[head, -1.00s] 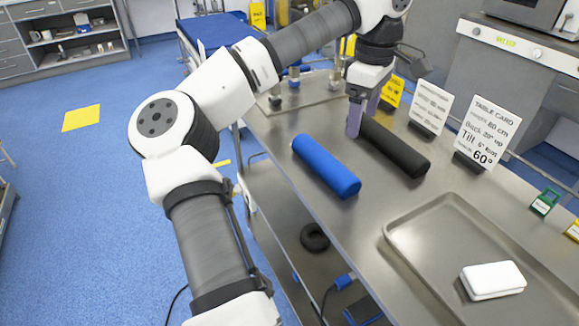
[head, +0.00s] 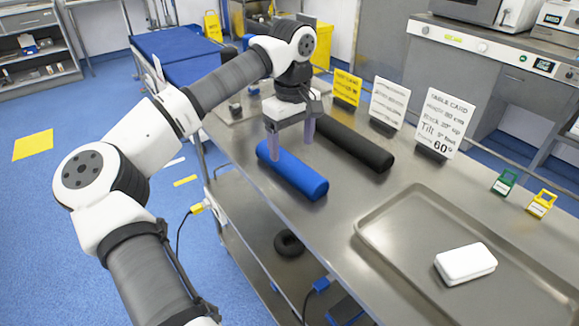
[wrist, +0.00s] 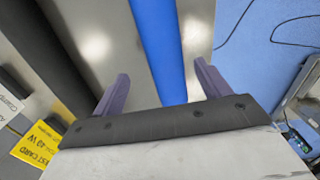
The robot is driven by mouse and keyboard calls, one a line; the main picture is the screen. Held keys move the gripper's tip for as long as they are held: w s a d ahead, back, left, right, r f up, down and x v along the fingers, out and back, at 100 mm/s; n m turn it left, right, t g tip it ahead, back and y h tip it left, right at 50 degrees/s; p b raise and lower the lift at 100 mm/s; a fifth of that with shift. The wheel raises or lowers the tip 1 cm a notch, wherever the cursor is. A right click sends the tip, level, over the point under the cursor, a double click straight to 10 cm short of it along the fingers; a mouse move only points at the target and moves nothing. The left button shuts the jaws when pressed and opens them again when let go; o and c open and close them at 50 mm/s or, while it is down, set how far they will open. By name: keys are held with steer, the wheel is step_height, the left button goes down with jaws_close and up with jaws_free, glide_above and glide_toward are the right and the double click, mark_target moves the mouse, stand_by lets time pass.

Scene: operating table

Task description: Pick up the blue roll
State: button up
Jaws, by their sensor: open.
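The blue roll (head: 293,171) lies on the steel table, left of a black roll (head: 350,146) and roughly parallel to it. My gripper (head: 291,145) is above the far end of the blue roll, its purple fingers pointing down and apart. In the wrist view the blue roll (wrist: 158,40) runs between the two open fingers (wrist: 158,85), with a gap on each side. The black roll (wrist: 62,55) lies outside the left finger there. Whether the fingertips are below the roll's top, I cannot tell.
A steel tray (head: 375,228) with a white box (head: 465,263) lies on the near right of the table. Upright cards, including a table card (head: 445,122), stand along the back edge. Green (head: 504,182) and yellow (head: 542,203) tags stand at the right.

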mark_target(290, 158)
steer(key=f, duration=0.4)
steer(key=shift+s+a+f+p, duration=0.25)
steer(key=shift+s+f+p, duration=0.05)
steer(key=shift+s+p, duration=0.05)
steer(key=shift+f, duration=0.4)
steer(key=c, duration=1.1)
steer(key=shift+c, duration=0.4)
steer(key=shift+r, duration=0.2)
